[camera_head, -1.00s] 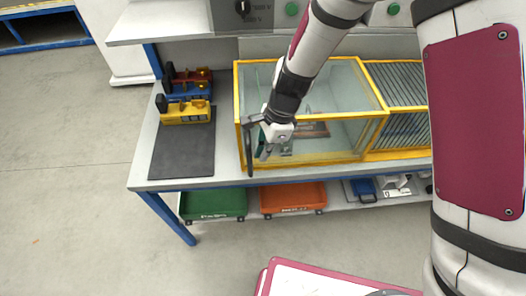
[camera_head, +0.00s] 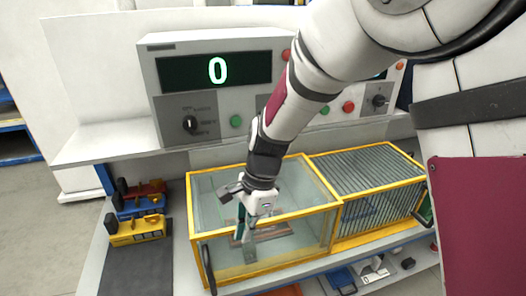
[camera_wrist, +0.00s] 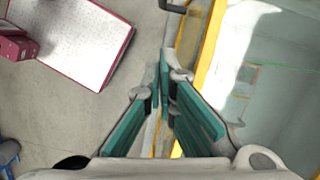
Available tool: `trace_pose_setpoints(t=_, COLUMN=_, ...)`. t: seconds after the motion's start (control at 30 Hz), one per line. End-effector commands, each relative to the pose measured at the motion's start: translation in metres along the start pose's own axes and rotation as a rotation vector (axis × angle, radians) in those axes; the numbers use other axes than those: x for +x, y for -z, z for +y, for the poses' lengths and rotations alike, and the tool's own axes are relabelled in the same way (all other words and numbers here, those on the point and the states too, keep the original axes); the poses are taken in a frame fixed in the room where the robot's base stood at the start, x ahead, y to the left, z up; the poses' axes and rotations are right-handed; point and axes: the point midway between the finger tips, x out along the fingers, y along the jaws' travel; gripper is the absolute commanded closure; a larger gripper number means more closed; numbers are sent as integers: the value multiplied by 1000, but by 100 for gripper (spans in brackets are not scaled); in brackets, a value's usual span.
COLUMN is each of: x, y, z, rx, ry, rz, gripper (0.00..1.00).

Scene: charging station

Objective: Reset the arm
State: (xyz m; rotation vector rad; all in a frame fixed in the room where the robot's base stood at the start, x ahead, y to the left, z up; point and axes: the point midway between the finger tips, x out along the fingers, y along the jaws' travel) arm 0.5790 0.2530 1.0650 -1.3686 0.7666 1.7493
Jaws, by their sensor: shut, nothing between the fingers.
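My arm reaches down from the upper right in the head view. My gripper (camera_head: 242,228) is in front of the left part of a glass box with a yellow frame (camera_head: 262,219). In the wrist view my gripper (camera_wrist: 164,72) has its two green-lined fingers brought together at the tips, with nothing between them. The yellow edge of the box (camera_wrist: 208,48) runs just right of the fingertips there, with the glass beyond it. I cannot tell whether the gripper touches the box.
A control panel with a display reading 0 (camera_head: 216,70) stands behind the box. A slatted yellow-framed section (camera_head: 370,172) adjoins the box on the right.

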Motion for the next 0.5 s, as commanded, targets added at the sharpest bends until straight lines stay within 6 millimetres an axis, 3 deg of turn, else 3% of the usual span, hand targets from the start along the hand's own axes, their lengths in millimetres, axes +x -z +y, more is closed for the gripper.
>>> trace_pose_setpoints(t=0.13, x=-24, y=8, z=6, rx=-52, ry=32, rz=10, gripper=100)
trace_pose_setpoints(t=0.27, x=-68, y=21, z=24, rx=-170, ry=91, rz=42, gripper=100)
trace_pose_setpoints(t=0.5, x=-147, y=48, z=80, rx=-438, ry=187, rz=162, gripper=100)
